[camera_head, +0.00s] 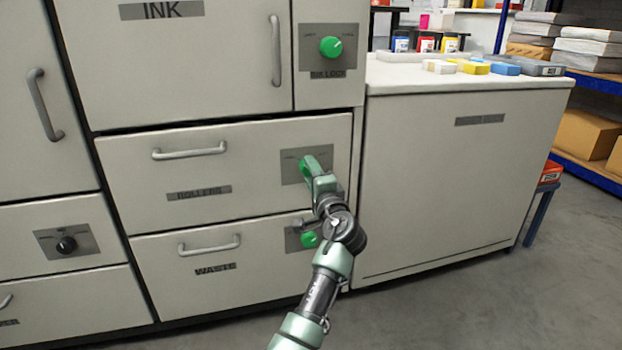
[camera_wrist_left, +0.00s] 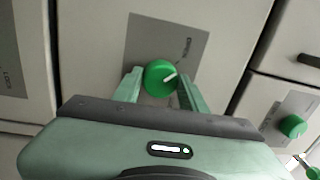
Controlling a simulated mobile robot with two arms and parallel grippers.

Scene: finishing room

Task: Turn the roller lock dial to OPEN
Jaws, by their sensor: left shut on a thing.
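The roller lock dial (camera_head: 304,167) is a green round knob on a grey plate (camera_head: 290,178) at the right end of the drawer labelled ROLLERS (camera_head: 199,193). In the left wrist view the dial (camera_wrist_left: 160,78) sits between the fingers of my left gripper (camera_wrist_left: 160,88), which is shut on it. In the head view my left gripper (camera_head: 310,172) covers part of the dial and plate. The ROLLERS drawer looks shut. My right gripper is not in view.
A green dial (camera_head: 331,46) is above, beside the INK door. Another green dial (camera_head: 309,239) is below on the WASTE drawer, close under my arm. Bar handles (camera_head: 190,152) stick out from the drawers. A white-topped cabinet (camera_head: 455,180) stands to the right.

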